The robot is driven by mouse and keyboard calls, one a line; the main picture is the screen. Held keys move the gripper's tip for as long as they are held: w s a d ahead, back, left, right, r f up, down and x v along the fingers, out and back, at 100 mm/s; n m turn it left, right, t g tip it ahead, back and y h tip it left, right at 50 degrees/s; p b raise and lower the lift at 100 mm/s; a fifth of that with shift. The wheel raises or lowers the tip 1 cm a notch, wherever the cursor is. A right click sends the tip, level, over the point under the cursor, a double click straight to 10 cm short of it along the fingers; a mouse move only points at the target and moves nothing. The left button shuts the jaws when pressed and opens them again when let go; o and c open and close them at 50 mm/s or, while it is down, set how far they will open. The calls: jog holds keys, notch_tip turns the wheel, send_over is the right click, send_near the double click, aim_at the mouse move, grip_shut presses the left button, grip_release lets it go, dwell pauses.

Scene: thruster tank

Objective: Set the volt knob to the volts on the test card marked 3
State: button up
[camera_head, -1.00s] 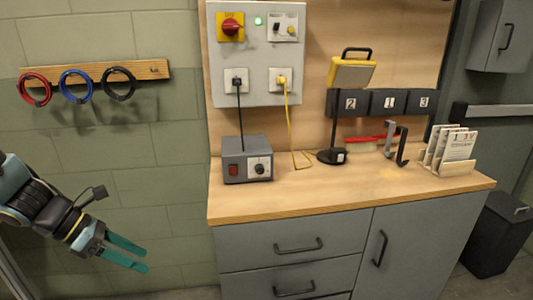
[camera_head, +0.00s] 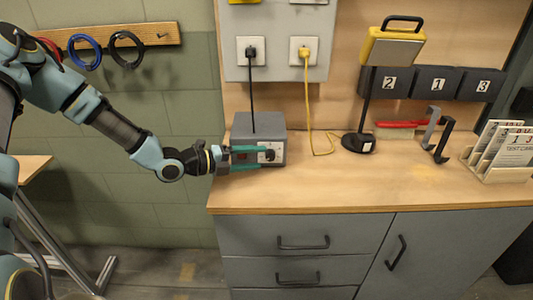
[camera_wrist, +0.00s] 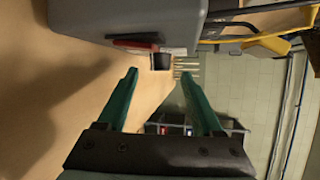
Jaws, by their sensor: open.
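The grey power box (camera_head: 242,128) stands on the bench's left part, with a red switch and the dark volt knob (camera_head: 270,154) on a white plate at its front. My gripper (camera_head: 274,159) reaches in from the left across this front face, its teal fingers apart at the knob. In the wrist view the box (camera_wrist: 130,15) fills the upper left, and the dark knob (camera_wrist: 161,62) appears between the fingertips (camera_wrist: 159,72). I cannot tell whether they touch it. The test cards (camera_head: 507,145) stand in a wooden holder at the right; their print is too small to read surely.
A yellow lamp (camera_head: 392,47) on a black stand and dark hooks (camera_head: 440,140) stand farther right. Grey bins (camera_head: 435,82) numbered 2, 1, 3 hang behind. Black and yellow cords (camera_head: 308,110) run from wall sockets. The bench front (camera_head: 340,195) is clear.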

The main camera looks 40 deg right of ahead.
aim_at(267, 157)
jog(key=shift+p+x, duration=0.4)
jog(key=shift+x, duration=1.55)
jog(key=shift+c, duration=0.3)
grip_shut()
